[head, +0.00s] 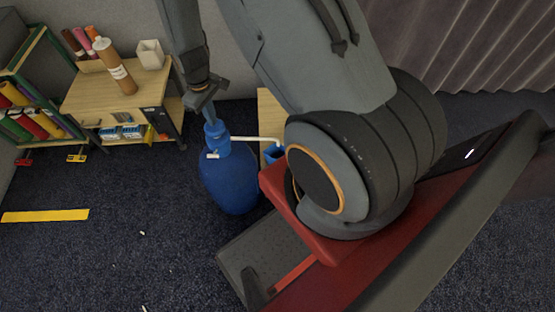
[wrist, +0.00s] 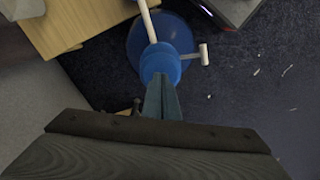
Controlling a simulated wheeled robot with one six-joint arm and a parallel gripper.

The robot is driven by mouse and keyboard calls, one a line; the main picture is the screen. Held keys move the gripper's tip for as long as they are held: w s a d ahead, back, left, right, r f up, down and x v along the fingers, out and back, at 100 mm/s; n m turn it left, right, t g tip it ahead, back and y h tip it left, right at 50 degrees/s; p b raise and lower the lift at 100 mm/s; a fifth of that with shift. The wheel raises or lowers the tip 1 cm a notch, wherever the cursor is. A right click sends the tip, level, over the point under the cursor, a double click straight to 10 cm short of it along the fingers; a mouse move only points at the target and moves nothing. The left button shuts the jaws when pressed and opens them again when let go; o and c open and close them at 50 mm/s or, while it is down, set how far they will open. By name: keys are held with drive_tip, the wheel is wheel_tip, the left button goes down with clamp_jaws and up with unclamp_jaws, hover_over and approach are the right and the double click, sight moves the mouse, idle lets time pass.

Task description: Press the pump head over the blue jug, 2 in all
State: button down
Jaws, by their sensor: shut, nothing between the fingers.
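A large blue bottle (head: 232,185) stands on the floor with a blue pump head (head: 217,143) on top. A white spout (head: 258,139) runs right from the pump, over the blue jug (head: 273,153), which is partly hidden by my arm. My gripper (head: 210,118) is shut and empty, pointing down at the pump top. In the wrist view the shut fingers (wrist: 161,82) overlap the pump head (wrist: 160,63); I cannot tell whether they touch it. The spout (wrist: 147,20) runs up out of that view, and the jug is not seen there.
A small wooden stand (head: 268,108) is beside the bottle, mostly behind my arm. A low wooden cabinet (head: 95,95) with a brown bottle and a white cup stands at the upper left, near a bookshelf (head: 32,60). The dark carpet at lower left is mostly clear.

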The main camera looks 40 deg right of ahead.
drive_tip(key=shift+f+b, duration=1)
drive_tip(key=shift+f, duration=0.95)
drive_tip(key=shift+r, duration=0.15)
drive_tip(key=shift+r+p, duration=1.35)
drive_tip(key=shift+r, duration=0.55)
drive_tip(key=shift+r, duration=0.1)
drive_tip(key=shift+r+p, duration=1.9)
drive_tip(key=shift+r, duration=1)
